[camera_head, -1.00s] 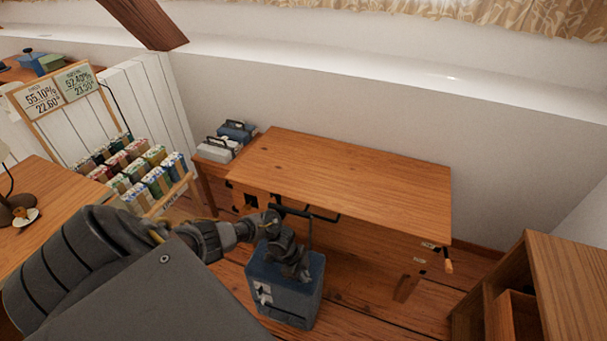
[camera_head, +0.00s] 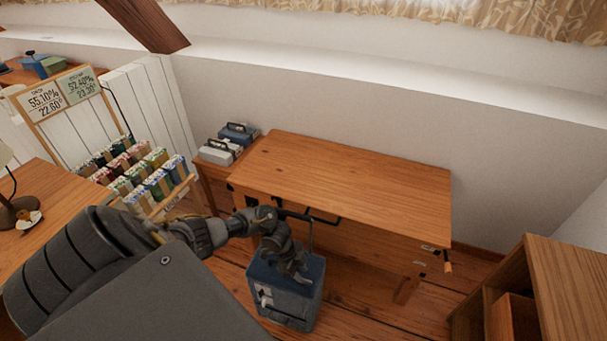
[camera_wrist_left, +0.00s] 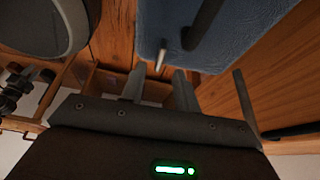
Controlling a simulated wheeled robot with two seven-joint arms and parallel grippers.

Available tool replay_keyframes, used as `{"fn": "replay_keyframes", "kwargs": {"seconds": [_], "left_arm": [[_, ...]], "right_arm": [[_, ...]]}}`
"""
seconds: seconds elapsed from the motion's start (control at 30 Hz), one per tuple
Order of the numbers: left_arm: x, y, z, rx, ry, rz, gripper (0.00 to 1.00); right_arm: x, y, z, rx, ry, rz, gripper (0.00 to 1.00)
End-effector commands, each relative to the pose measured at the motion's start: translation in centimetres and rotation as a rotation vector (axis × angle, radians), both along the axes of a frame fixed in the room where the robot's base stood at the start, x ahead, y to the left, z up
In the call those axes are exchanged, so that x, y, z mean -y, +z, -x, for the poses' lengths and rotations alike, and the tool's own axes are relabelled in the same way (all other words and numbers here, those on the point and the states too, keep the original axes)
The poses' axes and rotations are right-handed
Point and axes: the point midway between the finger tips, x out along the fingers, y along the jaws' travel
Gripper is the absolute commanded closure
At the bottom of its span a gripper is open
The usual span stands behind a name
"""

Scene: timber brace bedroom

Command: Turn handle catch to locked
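A blue box (camera_head: 290,300) stands on the floor in front of the wooden table, with a white marking on its front. My left gripper (camera_head: 296,275) is just over the box top, beside the handle. In the left wrist view, the blue top (camera_wrist_left: 235,35) is ahead of the fingers, with the dark handle bar (camera_wrist_left: 205,20) and a small grey peg (camera_wrist_left: 160,55), perhaps the catch. My left gripper (camera_wrist_left: 158,85) shows a gap between its fingers and holds nothing visible. The catch's position is unclear. My right gripper is out of view.
The wooden table (camera_head: 350,185) stands behind the box. Boxes with handles (camera_head: 220,150) sit on a low stand at its left. A rack of small cartons (camera_head: 150,180) is further left, and a wooden cabinet (camera_head: 560,280) is at right. Floor shows between box and cabinet.

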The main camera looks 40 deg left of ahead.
Motion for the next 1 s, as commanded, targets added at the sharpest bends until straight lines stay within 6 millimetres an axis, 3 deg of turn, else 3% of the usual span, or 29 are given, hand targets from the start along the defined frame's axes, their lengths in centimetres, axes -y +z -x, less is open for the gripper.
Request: {"fn": "replay_keyframes", "kwargs": {"seconds": [0.03,0.2,0.4,1.0], "left_arm": [[-0.5,1.3,0.1,0.003,-0.003,-0.002,0.69],[-1.6,4.2,0.6,0.002,-0.001,-0.003,0.69],[-2.4,6.1,1.0,0.001,-0.001,-0.002,0.69],[-2.5,6.5,1.0,-0.001,0.000,-0.002,0.69]], "right_arm": [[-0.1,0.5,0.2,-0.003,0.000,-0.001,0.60],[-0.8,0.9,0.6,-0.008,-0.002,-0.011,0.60],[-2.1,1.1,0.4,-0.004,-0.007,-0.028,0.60],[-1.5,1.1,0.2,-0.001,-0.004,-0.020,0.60]]}}
